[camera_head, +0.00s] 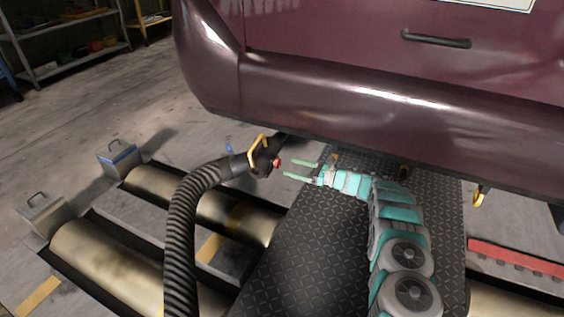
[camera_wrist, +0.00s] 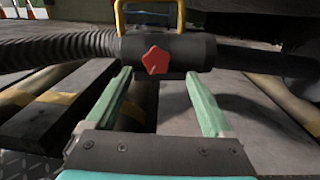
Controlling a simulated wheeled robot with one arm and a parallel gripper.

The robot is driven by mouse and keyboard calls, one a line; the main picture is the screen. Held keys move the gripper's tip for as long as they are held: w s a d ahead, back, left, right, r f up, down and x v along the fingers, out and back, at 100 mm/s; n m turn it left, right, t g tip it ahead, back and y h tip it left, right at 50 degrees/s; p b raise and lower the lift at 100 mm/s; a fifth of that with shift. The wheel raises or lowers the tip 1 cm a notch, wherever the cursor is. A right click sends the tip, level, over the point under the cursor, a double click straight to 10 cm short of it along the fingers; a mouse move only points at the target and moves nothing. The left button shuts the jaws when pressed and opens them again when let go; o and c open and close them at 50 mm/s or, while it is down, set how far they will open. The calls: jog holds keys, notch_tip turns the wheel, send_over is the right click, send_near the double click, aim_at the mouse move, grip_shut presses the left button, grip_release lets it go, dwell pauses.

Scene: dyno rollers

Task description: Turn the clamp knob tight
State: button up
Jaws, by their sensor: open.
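The clamp knob (camera_wrist: 155,60) is a small red, lobed knob on the side of a dark hose nozzle (camera_wrist: 190,52). It also shows as a red spot in the head view (camera_head: 277,163). The nozzle has a yellow handle (camera_head: 257,144) on top and joins a black corrugated hose (camera_head: 183,220). My gripper (camera_wrist: 158,84) is open and empty, with two pale green fingers pointing at the nozzle. In the wrist view the knob lies between and just beyond the fingertips. In the head view the fingers (camera_head: 302,170) are a little right of the knob, apart from it.
The maroon car's rear bumper (camera_head: 340,95) hangs close above the nozzle and my arm. Metal rollers (camera_head: 190,205) lie in the floor at left, beside a dark tread plate (camera_head: 300,265). A yellow tow hook (camera_head: 479,197) hangs at right. Open floor lies at far left.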

aim_at(279, 165)
jog(key=x, duration=0.5)
jog(key=shift+s+a+b, duration=0.15)
jog(key=shift+a+b, duration=0.05)
jog(key=shift+b, duration=0.15)
jog(key=shift+c, duration=0.2)
jog(key=c, duration=1.3)
